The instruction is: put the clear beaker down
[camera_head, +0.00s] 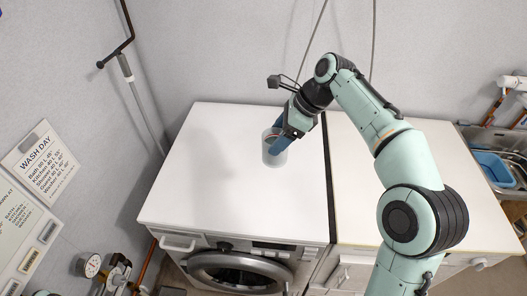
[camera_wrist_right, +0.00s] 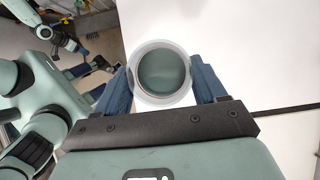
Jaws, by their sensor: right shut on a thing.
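The clear beaker (camera_head: 273,150) is at the white top of the washing machine, right of its middle. My right gripper (camera_head: 285,137) is shut on it, with blue fingers at its right side in the head view. In the right wrist view the beaker (camera_wrist_right: 164,75) appears as a round rim with a grey-green inside, between the two blue fingers (camera_wrist_right: 165,85). The beaker looks upright. I cannot tell whether its base touches the top. My left gripper is not in the head view.
The washing machine top (camera_head: 200,165) is otherwise bare, with free room left of the beaker. A white counter (camera_head: 340,190) adjoins it on the right, beyond a narrow gap. A sink with a blue basin (camera_head: 492,168) is at far right. Grey walls stand behind and left.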

